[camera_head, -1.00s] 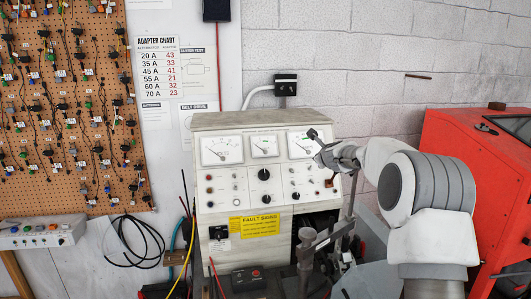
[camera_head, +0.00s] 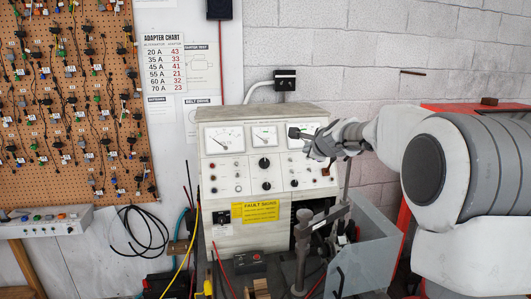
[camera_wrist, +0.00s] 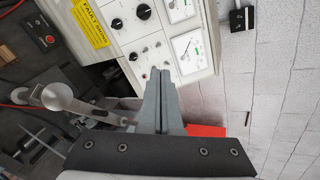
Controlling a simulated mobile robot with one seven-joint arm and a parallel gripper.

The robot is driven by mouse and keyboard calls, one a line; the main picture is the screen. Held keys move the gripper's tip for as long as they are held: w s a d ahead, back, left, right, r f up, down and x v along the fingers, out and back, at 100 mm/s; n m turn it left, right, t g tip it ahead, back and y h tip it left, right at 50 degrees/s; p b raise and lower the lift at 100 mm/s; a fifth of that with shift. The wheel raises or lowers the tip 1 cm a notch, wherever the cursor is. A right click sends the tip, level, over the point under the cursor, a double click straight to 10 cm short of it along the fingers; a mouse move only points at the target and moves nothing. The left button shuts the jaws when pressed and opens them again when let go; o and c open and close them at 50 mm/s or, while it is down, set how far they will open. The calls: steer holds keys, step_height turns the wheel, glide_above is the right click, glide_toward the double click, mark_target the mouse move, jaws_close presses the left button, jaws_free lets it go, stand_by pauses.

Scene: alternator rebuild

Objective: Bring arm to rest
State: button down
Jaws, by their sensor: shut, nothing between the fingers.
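My gripper (camera_head: 298,133) is shut and empty. In the head view it hangs in front of the right-hand meter of the grey test bench (camera_head: 228,173), its fingers pointing left. In the wrist view the closed fingers (camera_wrist: 161,88) point up toward the bench panel with its meters and knobs. I cannot tell the exact gap between the fingertips and the panel. My arm comes in from the right side of the head view, bent, with a large grey joint close to the camera.
A metal clamp stand (camera_head: 305,235) and a grey sheet-metal guard (camera_head: 375,240) stand below my arm. A red cabinet (camera_head: 450,107) is at the right, partly hidden by my arm. A pegboard with connectors (camera_head: 70,100) hangs at the left. Cables (camera_head: 140,232) hang beside the bench.

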steer(key=s+a+f+n+g+b, duration=0.15)
steer(key=s+n, duration=0.45)
steer(key=s, duration=0.6)
steer(key=s+a+f+n+g+b, duration=0.1)
steer(key=s+a+n+g, duration=0.1)
steer(key=s+n, duration=0.65)
steer(key=s+d+f+n+g+b, duration=0.1)
steer(key=s+f, duration=0.3)
steer(key=s, duration=0.5)
steer(key=s+d+f+n+g+h+b, duration=0.1)
steer(key=s+d+f+n, duration=0.1)
steer(key=s, duration=0.7)
steer(key=s+d+f+n+g+h+b, duration=0.1)
steer(key=s+d+f+n, duration=0.1)
steer(key=s+f, duration=0.4)
steer(key=s+n, duration=0.1)
steer(key=s, duration=0.2)
steer(key=shift+g, duration=0.35)
steer(key=shift+d+n, duration=0.1)
steer(key=shift+n, duration=0.15)
